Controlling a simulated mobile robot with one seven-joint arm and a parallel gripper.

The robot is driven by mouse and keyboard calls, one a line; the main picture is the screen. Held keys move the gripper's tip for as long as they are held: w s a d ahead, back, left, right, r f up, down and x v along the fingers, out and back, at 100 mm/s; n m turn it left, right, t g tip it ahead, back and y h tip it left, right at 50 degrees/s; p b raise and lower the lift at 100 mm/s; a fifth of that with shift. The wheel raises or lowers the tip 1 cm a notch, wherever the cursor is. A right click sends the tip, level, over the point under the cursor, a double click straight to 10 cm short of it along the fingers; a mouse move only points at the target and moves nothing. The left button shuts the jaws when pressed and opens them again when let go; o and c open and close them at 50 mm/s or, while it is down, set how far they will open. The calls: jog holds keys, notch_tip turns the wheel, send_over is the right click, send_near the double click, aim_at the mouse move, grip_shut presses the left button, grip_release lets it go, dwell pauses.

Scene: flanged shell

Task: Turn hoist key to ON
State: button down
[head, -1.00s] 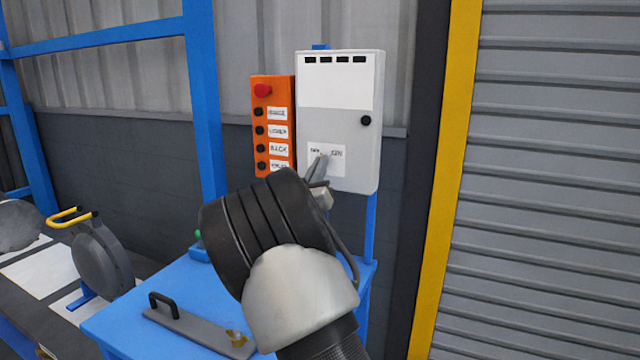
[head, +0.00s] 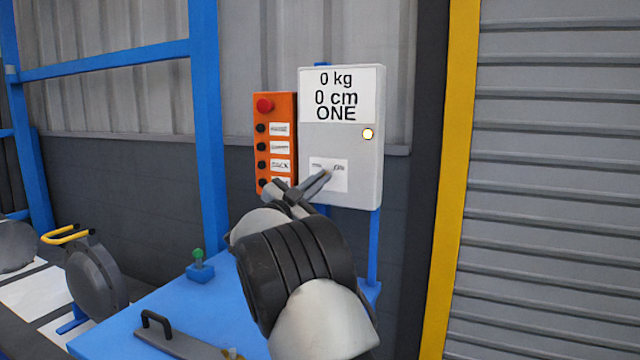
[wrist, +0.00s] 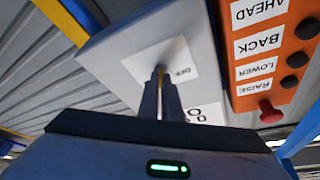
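The grey-white control box (head: 343,135) stands on a blue post at the back. Its display (head: 337,94) reads 0 kg, 0 cm, ONE, and a small round lamp (head: 368,134) glows. The white key label (head: 342,184) is low on its front; in the wrist view the word OFF shows beside the key. My gripper (head: 325,177) reaches this label, and its narrow fingers (wrist: 161,82) are close together around the small brass-coloured hoist key (wrist: 160,71). The fingers hide most of the key, so its exact angle is hard to tell.
An orange pendant (head: 275,140) with a red button and several black buttons hangs just left of the box. The blue table (head: 190,310) below carries a green-topped switch (head: 200,265) and a grey handled plate (head: 180,340). A roller shutter (head: 560,180) is at right.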

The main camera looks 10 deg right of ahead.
jog(key=shift+m+g, duration=0.6)
jog(key=shift+m, duration=0.7)
jog(key=c, duration=2)
grip_release()
jog(key=p+v, duration=0.2)
jog(key=v, duration=1.5)
jog(key=shift+a+f, duration=0.2)
